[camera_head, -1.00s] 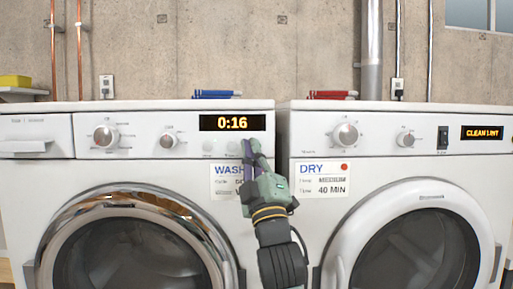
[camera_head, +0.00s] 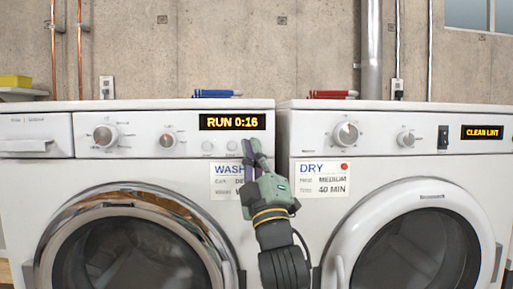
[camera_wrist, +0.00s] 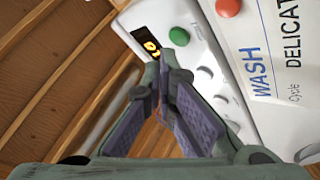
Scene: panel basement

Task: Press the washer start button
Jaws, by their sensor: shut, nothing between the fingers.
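The washer (camera_head: 60,176) is the white front-loader on the left, its door closed. Its display (camera_head: 232,122) reads "RUN 0:16", and it shows at a slant in the wrist view (camera_wrist: 149,43). A round green button (camera_wrist: 179,36) with a small label sits on the panel in the wrist view. In the head view my gripper hides that spot. Two pale round buttons (camera_head: 207,146) (camera_head: 232,146) are left of my gripper. My gripper (camera_head: 250,148) is shut and empty, in front of the panel's right end; its fingertips (camera_wrist: 166,66) appear apart from the green button.
The white dryer (camera_head: 310,240) stands to the right, its display (camera_head: 482,132) reading "CLEAN LINT". A WASH card (camera_head: 226,181) and a DRY card (camera_head: 321,179) hang on the fronts. A blue item (camera_head: 216,94) and a red item (camera_head: 331,95) lie on top.

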